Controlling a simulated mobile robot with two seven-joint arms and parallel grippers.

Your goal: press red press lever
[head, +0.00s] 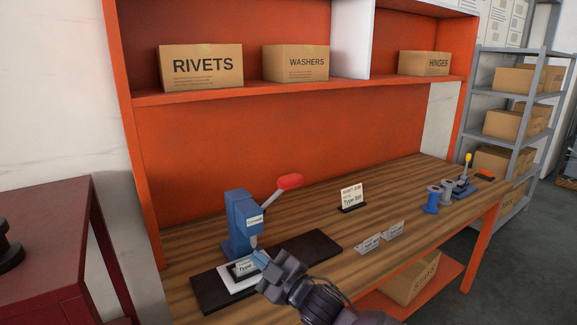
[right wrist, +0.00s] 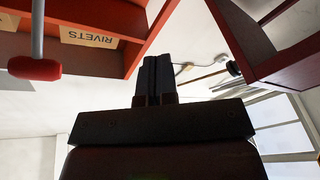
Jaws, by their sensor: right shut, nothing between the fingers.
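The blue press (head: 242,222) stands on the workbench. Its grey lever slants up to the right and ends in a red knob (head: 290,181). In the right wrist view the red knob (right wrist: 35,68) and part of the grey lever show at the upper left, apart from the fingers. My right gripper (head: 262,262) is shut and empty, in front of the press base and below the lever. Its closed fingers also show in the right wrist view (right wrist: 154,76). It partly hides the front of the press. My left gripper is not in view.
A dark mat (head: 312,247) lies under the press, with a white plate (head: 230,279) and a label on it. A sign (head: 352,197), small tags (head: 370,243), blue spools (head: 431,202) and a yellow-knobbed device (head: 466,172) stand farther right. An orange shelf (head: 285,91) rises behind.

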